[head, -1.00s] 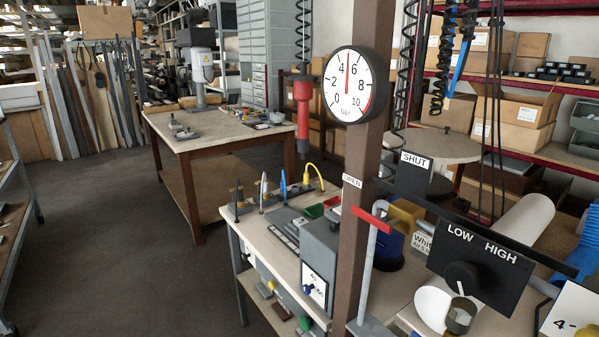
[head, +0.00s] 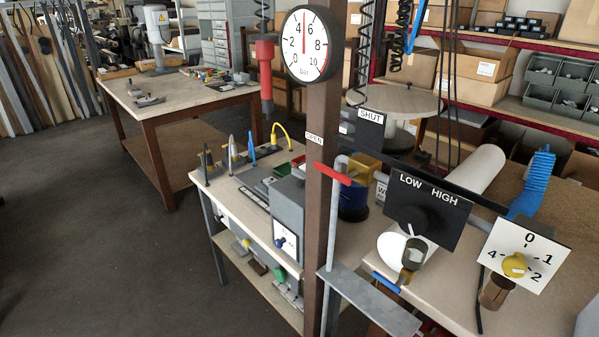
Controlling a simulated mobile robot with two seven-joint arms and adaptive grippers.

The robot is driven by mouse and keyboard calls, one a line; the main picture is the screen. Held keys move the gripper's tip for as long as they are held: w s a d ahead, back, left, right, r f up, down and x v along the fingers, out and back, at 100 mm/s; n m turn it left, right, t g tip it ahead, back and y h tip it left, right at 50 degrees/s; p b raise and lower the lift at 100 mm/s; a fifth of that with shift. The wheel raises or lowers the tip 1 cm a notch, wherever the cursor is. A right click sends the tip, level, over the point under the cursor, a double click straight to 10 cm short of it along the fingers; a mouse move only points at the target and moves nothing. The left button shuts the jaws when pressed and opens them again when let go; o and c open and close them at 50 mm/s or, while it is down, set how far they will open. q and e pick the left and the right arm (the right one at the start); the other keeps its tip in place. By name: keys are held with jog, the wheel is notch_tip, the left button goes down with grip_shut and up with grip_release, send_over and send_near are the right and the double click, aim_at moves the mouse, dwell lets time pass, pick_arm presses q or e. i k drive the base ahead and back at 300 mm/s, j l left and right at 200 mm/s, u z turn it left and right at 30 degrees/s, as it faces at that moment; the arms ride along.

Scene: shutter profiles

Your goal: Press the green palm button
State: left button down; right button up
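Neither of my grippers shows in the head view.
A brown post (head: 319,185) with a pressure gauge (head: 312,45) and a red-handled lever (head: 333,174) stands in front of the bench (head: 225,187). A LOW/HIGH panel (head: 426,212) and a numbered dial panel (head: 522,255) are at right. The left floor (head: 90,240) is clear.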

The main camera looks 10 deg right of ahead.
aim_at(280, 275)
jog(key=z, duration=0.3)
jog(key=j+z, duration=0.25)
jog(key=j, duration=0.25)
jog(key=i+j+z, duration=0.1)
jog(key=j+z, duration=0.15)
jog(key=j, duration=0.25)
jog(key=j+u, duration=0.2)
